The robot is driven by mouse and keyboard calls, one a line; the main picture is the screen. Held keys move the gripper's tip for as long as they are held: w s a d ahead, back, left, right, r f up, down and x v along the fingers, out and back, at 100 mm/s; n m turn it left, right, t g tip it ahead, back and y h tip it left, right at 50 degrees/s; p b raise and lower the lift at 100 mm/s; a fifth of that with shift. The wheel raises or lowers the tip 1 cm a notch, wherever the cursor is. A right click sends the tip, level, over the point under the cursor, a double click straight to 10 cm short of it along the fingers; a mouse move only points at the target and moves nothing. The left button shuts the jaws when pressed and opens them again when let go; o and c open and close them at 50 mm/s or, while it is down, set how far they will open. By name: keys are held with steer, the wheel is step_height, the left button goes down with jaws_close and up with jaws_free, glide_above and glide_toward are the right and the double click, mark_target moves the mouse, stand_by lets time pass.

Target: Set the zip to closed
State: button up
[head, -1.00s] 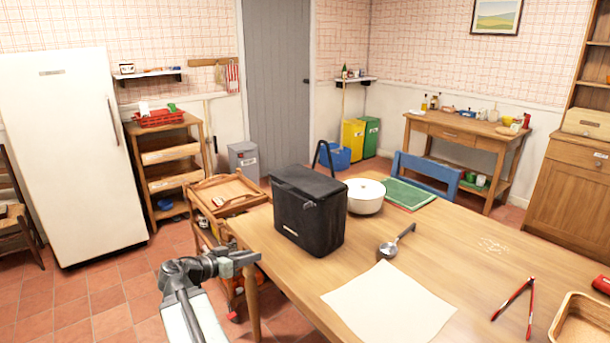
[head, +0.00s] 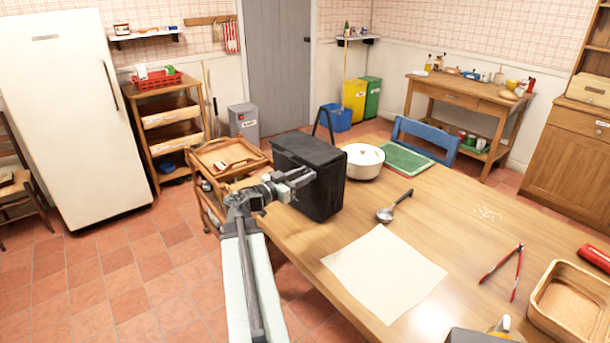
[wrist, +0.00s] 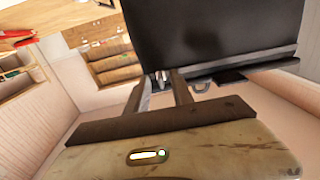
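A black box-shaped bag (head: 322,182) stands upright on the table's left end, its carry handle up. It fills the upper right of the wrist view (wrist: 215,30), where a pale grey strip (wrist: 240,62) runs along its edge. Small light bits show by my fingertips and a small ring (wrist: 201,86) hangs just right of them; I cannot tell whether either is the zip pull. My gripper (head: 306,178) is at the bag's near left side. Its two fingers (wrist: 160,84) are apart in the wrist view. Whether they touch the bag is unclear. The zip's position cannot be made out.
The wooden table (head: 460,230) also holds a white pot (head: 364,164) and green mat (head: 405,160) behind the bag, a ladle (head: 386,214), a paper sheet (head: 384,275), red-handled tongs (head: 502,270) and a wooden tray (head: 535,308). A wooden trolley (head: 215,168) stands left of the bag.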

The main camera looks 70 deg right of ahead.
jaws_close()
stand_by(1.4)
